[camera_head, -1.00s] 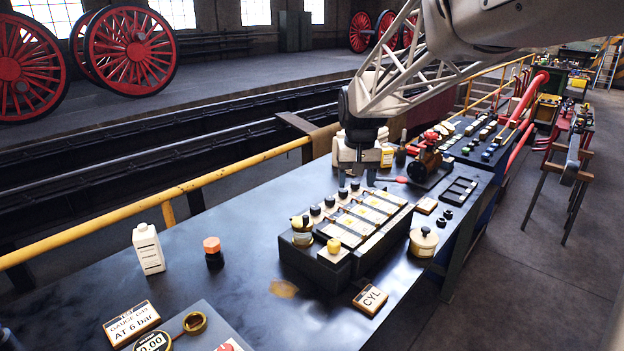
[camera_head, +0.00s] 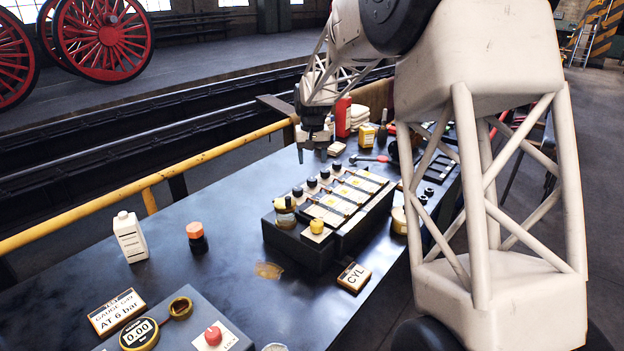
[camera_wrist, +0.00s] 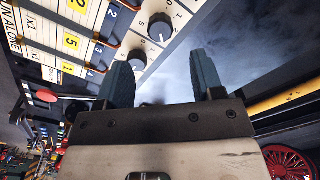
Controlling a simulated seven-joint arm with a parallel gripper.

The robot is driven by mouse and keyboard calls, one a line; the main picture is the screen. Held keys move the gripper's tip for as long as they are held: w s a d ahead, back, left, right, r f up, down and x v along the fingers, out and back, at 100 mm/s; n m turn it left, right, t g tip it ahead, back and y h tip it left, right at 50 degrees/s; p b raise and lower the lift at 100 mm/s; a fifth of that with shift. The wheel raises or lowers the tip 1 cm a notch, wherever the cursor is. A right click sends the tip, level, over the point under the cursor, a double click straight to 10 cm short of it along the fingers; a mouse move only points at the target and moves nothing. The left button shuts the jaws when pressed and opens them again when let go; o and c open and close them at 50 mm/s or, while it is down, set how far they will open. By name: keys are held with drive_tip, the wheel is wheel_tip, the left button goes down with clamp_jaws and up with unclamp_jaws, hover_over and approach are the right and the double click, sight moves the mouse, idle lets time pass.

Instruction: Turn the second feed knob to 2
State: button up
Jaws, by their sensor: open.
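A dark feed box (camera_head: 350,232) with pale top panels stands on the bench, with a row of black feed knobs (camera_head: 311,183) along its back-left edge. In the wrist view, two round dark knobs with white pointer marks show, an upper one (camera_wrist: 160,28) and a lower one (camera_wrist: 137,59), on pale dials with small numbers. I cannot tell for sure which is the second, or read its setting. My gripper (camera_head: 312,154) points down above the far end of the knob row, fingers apart. In the wrist view its open fingers (camera_wrist: 162,85) have no knob visibly held between them.
A white bottle (camera_head: 130,238) and an orange-topped dark jar (camera_head: 197,238) stand left of the box. A CYL plate (camera_head: 353,277) lies in front. A red bottle (camera_head: 342,117) and a yellow container (camera_head: 367,136) stand behind. A yellow rail (camera_head: 215,150) runs along the back edge.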

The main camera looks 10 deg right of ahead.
sight(312, 179)
drive_tip(key=shift+f, duration=0.1)
idle(0.3)
drive_tip(key=shift+f, duration=3.8)
drive_tip(key=shift+c, duration=0.3)
drive_tip(key=c, duration=0.9)
drive_tip(key=shift+o, duration=0.2)
